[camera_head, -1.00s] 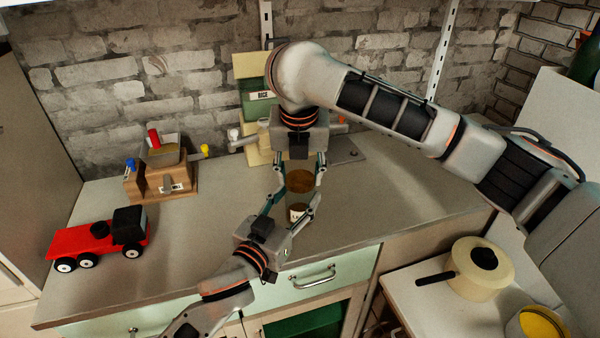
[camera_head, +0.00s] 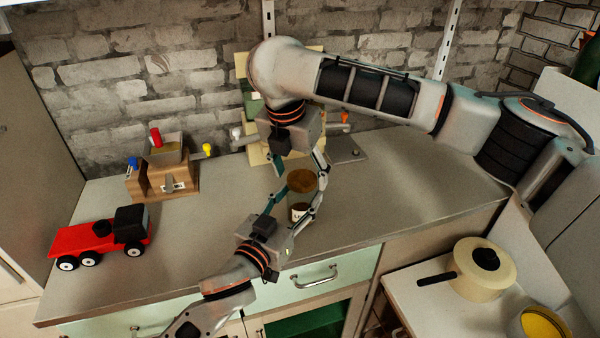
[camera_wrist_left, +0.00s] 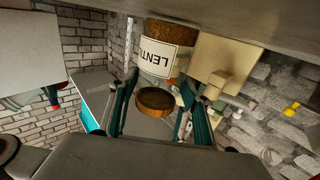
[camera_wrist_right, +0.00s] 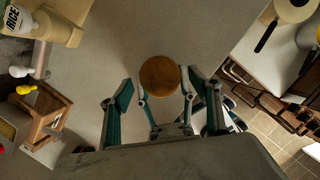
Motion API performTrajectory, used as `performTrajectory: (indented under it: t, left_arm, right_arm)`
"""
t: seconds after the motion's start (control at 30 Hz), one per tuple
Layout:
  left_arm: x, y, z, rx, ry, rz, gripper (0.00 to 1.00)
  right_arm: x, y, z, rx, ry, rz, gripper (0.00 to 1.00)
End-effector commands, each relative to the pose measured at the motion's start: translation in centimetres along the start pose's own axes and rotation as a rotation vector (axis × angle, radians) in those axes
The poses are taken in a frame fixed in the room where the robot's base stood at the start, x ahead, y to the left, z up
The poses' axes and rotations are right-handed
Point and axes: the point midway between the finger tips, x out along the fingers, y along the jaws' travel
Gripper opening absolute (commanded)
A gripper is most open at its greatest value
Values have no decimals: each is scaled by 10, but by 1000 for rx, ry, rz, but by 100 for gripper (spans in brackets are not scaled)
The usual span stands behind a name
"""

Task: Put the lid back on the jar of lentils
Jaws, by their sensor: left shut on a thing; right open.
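The jar of lentils (camera_wrist_left: 169,61) shows its label upside down in the left wrist view.
A red toy truck (camera_head: 95,243) and a wooden block holder (camera_head: 167,180) stand at the left. A spice rack (camera_head: 256,150) is behind my right gripper. The counter (camera_head: 420,190) is clear to the right. A lidded pot (camera_head: 480,270) stands on the lower right surface.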

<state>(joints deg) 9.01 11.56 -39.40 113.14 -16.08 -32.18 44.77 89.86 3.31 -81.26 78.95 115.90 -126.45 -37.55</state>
Motion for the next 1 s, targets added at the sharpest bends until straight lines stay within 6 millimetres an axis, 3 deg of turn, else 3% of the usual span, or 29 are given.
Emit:
performTrajectory:
  t: [0.53,0.7,1.0]
  left_arm:
    - [0,0,0,0,-1,0,0]
    - [0,0,0,0,-1,0,0]
    - [0,0,0,0,-1,0,0]
  right_arm:
    - [-97,0,1,0,-5,1,63]
    - [-112,0,0,1,-2,0,63]
    - [-116,0,0,0,0,0,63]
